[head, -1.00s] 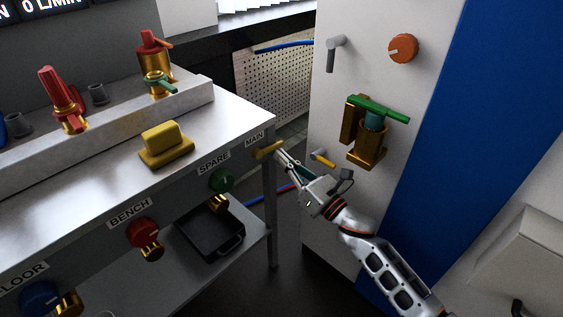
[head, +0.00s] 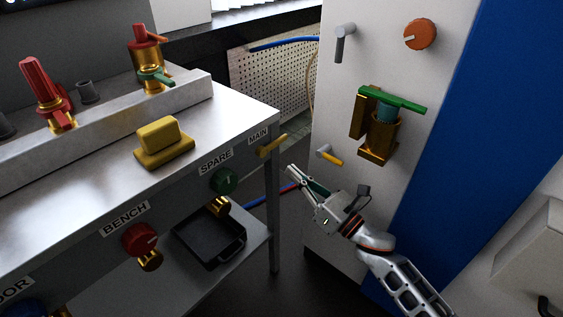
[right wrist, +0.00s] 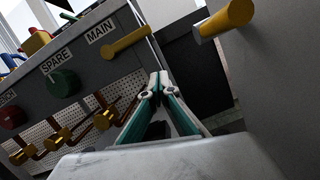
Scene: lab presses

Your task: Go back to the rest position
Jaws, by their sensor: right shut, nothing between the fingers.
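My right gripper (head: 297,176) is shut and empty. In the head view it is in the gap between the bench and the white cabinet, below and right of the yellow MAIN handle (head: 271,145), apart from it. In the right wrist view the closed fingertips (right wrist: 159,80) show at the centre, with the yellow MAIN handle (right wrist: 125,43) beyond them to the upper left. A yellow-tipped lever (head: 329,157) on the cabinet is above and right of the gripper; it also shows large in the right wrist view (right wrist: 225,19). My left gripper is out of view.
The steel bench (head: 225,118) has a yellow block (head: 163,143) on top and green SPARE (head: 224,181) and red BENCH (head: 139,239) knobs in front. A black tray (head: 212,240) sits on its lower shelf. The cabinet (head: 345,90) carries a gold-and-green fitting (head: 379,137) and an orange knob (head: 420,35).

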